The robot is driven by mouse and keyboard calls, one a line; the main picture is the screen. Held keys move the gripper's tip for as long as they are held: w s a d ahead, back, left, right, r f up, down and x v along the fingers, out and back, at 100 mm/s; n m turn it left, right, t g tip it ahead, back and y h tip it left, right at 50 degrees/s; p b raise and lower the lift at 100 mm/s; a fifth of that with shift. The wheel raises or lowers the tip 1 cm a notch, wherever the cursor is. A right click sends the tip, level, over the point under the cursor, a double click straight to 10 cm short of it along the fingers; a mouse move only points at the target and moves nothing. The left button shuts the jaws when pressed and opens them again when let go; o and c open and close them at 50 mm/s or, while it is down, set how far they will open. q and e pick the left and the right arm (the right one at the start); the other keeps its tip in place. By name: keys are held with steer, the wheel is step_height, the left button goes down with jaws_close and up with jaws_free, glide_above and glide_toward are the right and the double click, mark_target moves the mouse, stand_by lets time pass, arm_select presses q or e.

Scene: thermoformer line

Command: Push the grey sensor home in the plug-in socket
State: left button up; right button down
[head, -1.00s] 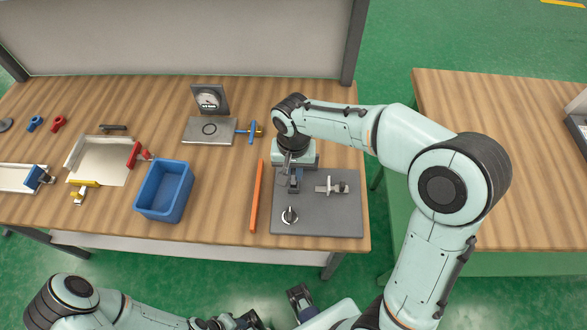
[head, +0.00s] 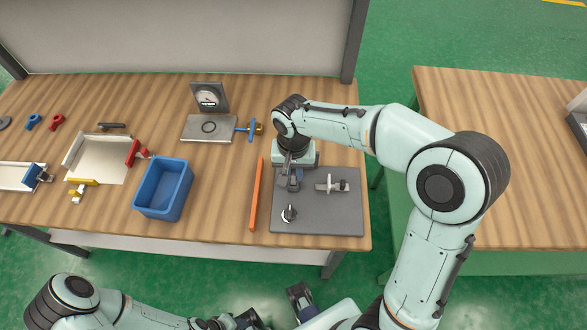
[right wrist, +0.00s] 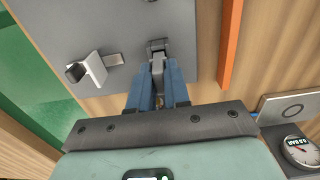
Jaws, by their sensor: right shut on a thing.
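My right gripper (head: 293,184) points down over the grey plate (head: 325,215) on the bench. In the right wrist view its blue fingers (right wrist: 158,88) are shut on the grey sensor (right wrist: 158,67). The far end of the sensor is at the small grey plug-in socket (right wrist: 157,46) on the plate. I cannot tell how deep it sits. In the head view my gripper mostly hides the sensor and the socket. My left gripper (head: 245,320) is at the bottom edge, partly cut off, away from the bench; its finger state is unclear.
On the plate are a light bracket with a metal pin (head: 331,184) and a round black-and-silver part (head: 289,214). An orange bar (head: 257,195) lies left of the plate, then a blue bin (head: 163,190). A gauge (head: 208,98) stands behind.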

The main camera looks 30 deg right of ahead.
mark_target(293, 171)
steer(key=shift+f+b, duration=0.65)
steer(key=shift+f, duration=0.35)
steer(key=c, duration=1)
jaws_free()
step_height(293, 171, up, 14)
steer(key=p, duration=0.2)
steer(key=shift+f, duration=0.25)
steer(key=shift+f, duration=0.1)
